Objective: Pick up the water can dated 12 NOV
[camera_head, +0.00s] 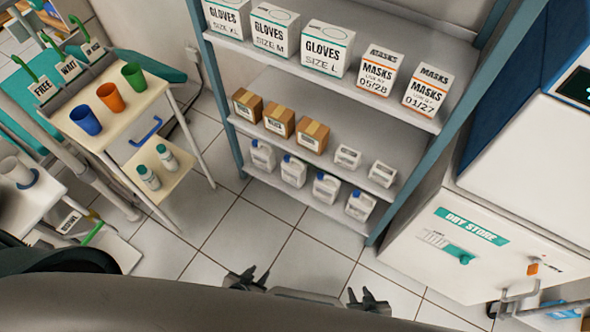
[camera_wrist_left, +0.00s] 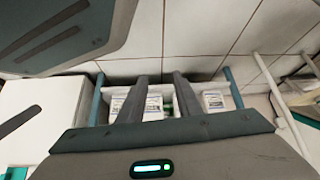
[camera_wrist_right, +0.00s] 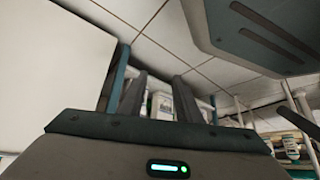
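Several white water cans with blue caps stand on the lowest shelf of the rack: the far left can (camera_head: 262,155), a second can (camera_head: 293,171), a third can (camera_head: 326,188) and the far right can (camera_head: 360,205). Their labels are too small to read, so I cannot tell which is dated 12 NOV. My left gripper (camera_head: 247,279) is open and empty, in front of and apart from the rack. My right gripper (camera_head: 368,301) is also open and empty, further right. The left wrist view shows the left fingers (camera_wrist_left: 160,95) apart; the right wrist view shows the right fingers (camera_wrist_right: 158,95) apart.
The rack (camera_head: 215,85) also holds brown boxes (camera_head: 278,120), small white packs (camera_head: 347,156) and glove and mask boxes above. A cart (camera_head: 135,128) with coloured cups stands left. A white DRY STORE cabinet (camera_head: 420,270) stands right. Tiled floor (camera_head: 300,255) before the rack is clear.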

